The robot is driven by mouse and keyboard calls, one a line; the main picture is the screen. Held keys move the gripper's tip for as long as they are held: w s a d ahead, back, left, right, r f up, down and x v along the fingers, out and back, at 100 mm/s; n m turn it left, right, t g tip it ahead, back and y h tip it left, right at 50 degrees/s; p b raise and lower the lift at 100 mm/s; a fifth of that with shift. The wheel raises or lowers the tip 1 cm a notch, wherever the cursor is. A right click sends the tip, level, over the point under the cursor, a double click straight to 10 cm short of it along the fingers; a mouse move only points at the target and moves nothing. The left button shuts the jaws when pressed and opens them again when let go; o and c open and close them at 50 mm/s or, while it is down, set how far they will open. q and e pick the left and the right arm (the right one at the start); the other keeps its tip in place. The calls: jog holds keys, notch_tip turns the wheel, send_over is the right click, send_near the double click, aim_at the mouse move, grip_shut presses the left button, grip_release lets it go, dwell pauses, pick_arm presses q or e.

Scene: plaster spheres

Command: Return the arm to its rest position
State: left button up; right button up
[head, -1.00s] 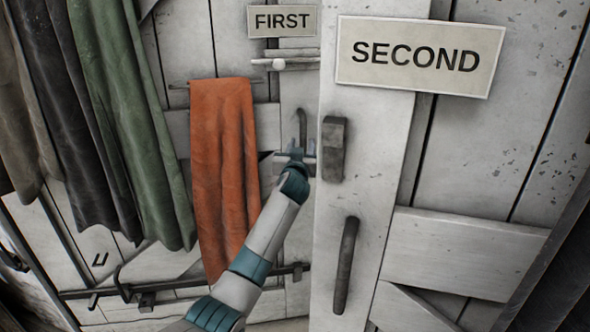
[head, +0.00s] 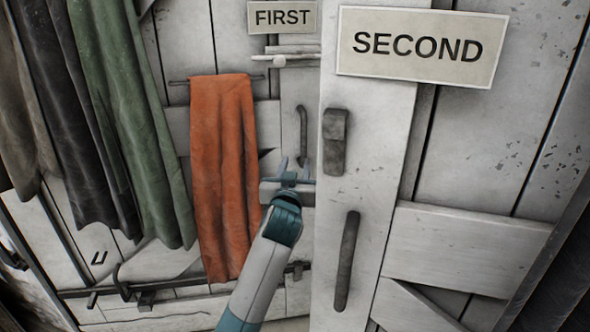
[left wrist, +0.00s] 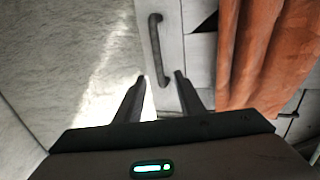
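My left arm comes in from the bottom of the head view, and its gripper (head: 291,166) is in front of the white door below the FIRST sign. In the left wrist view the two dark fingers of the left gripper (left wrist: 159,80) stand apart with nothing between them. A dark curved handle (left wrist: 157,48) is beyond the fingertips and apart from them. The same handle (head: 302,137) shows just above the gripper in the head view. My right gripper is in neither view.
An orange cloth (head: 222,180) hangs left of the gripper. A white door with a SECOND sign (head: 421,47) stands right of it, bearing a dark latch block (head: 335,142) and long handle (head: 347,262). Green and dark cloths (head: 130,130) hang at the left. The FIRST sign (head: 282,17) is above.

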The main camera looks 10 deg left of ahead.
pick_arm(q)
jog(key=shift+s, duration=0.45)
jog(key=s+f+m+g+h, duration=0.15)
jog(key=s+f, duration=0.35)
jog(key=f, duration=1)
jog(key=s+f+g, duration=0.3)
jog(key=s+f, duration=0.2)
jog(key=f, duration=1)
jog(key=s+f+m+g+h, duration=0.15)
jog(key=s+f, duration=0.45)
jog(key=f, duration=0.9)
jog(key=s+a+f+g, duration=0.1)
jog(key=s+f+g, duration=0.1)
jog(key=s+f, duration=0.6)
jog(key=s+a+f+g, duration=0.1)
jog(key=s+f+g, duration=0.1)
jog(key=s+f, duration=0.7)
jog(key=s+a+f+g, duration=0.1)
jog(key=s+f, duration=0.7)
jog(key=s, duration=1)
jog(key=shift+s+a+f+g, duration=0.3)
jog(key=shift+a+f+g, duration=0.1)
jog(key=shift+g, duration=0.3)
jog(key=shift+w+r, duration=0.1)
